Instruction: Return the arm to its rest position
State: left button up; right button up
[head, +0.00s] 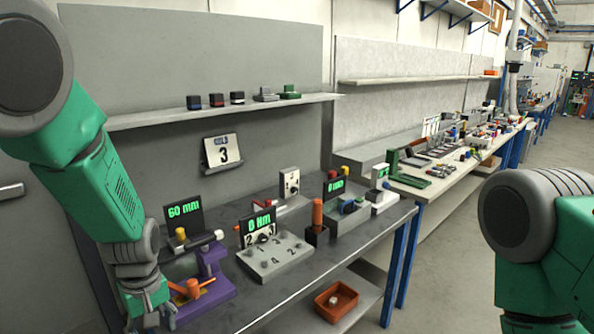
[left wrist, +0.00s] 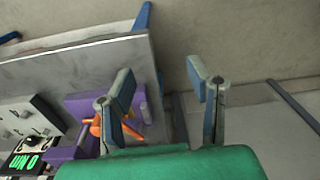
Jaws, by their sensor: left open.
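My left arm comes in from the left in the head view, bent downward, with its gripper (head: 150,318) at the lower left by the front left end of the workbench (head: 330,262). In the left wrist view the two fingers of the left gripper (left wrist: 162,76) are wide apart with nothing between them. A purple fixture (head: 214,287) with an orange handle (head: 192,290) stands just right of the gripper. In the left wrist view the purple fixture (left wrist: 82,104) lies behind the left finger; I cannot tell whether they touch. My right arm shows at the right edge, its gripper out of view.
A grey numbered block (head: 273,262) with a "0 Nm" display (head: 258,226) stands right of the purple fixture. A "60 mm" display (head: 184,213) is behind it. An orange bin (head: 336,301) sits on the lower shelf. The floor (head: 450,270) between bench and right arm is clear.

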pick_arm(q)
jog(key=s+a+f+m+b, duration=0.35)
jog(key=s+f, duration=0.85)
jog(key=f, duration=0.4)
jog(key=s+d+f+m+b, duration=0.1)
jog(key=s+f+m+b, duration=0.1)
jog(key=s, duration=0.6)
jog(key=s+d+f+m+b, duration=0.2)
jog(key=s+f+m, duration=0.2)
jog(key=s, duration=0.5)
notch_tip(320, 180, down, 2)
jog(key=shift+s+f+t+h, duration=0.1)
jog(key=shift+s+t+h, duration=0.05)
jog(key=shift+t+h, duration=0.15)
jog(key=shift+m, duration=0.25)
